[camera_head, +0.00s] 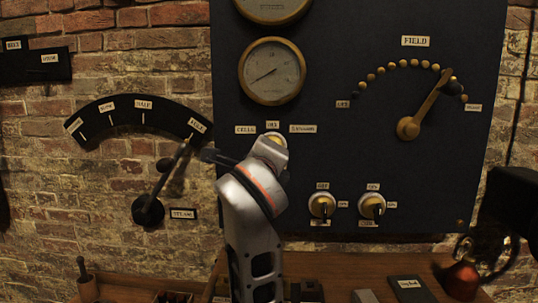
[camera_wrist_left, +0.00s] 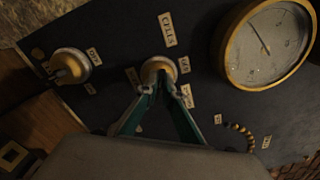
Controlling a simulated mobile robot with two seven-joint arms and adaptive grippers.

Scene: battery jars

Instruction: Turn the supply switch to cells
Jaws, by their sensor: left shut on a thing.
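The supply switch (camera_wrist_left: 158,70) is a round brass knob on the dark panel, with the labels CELLS (camera_head: 245,129), OFF (camera_head: 273,124) and DYNAMO (camera_head: 303,128) around its top. My left gripper (camera_wrist_left: 160,90) is shut on its handle, one finger on each side in the left wrist view. In the head view my left gripper (camera_head: 268,146) and wrist cover most of the switch; only some brass shows. The handle's exact pointing direction is hidden between the fingers. My right gripper cannot be made out.
A brass gauge (camera_head: 272,71) sits just above the switch. Two small switches (camera_head: 322,205) (camera_head: 372,206) are to the lower right, and the FIELD lever (camera_head: 425,106) is further right. A steam lever (camera_head: 165,180) is on the brick wall at left. A wooden bench (camera_head: 345,264) runs below.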

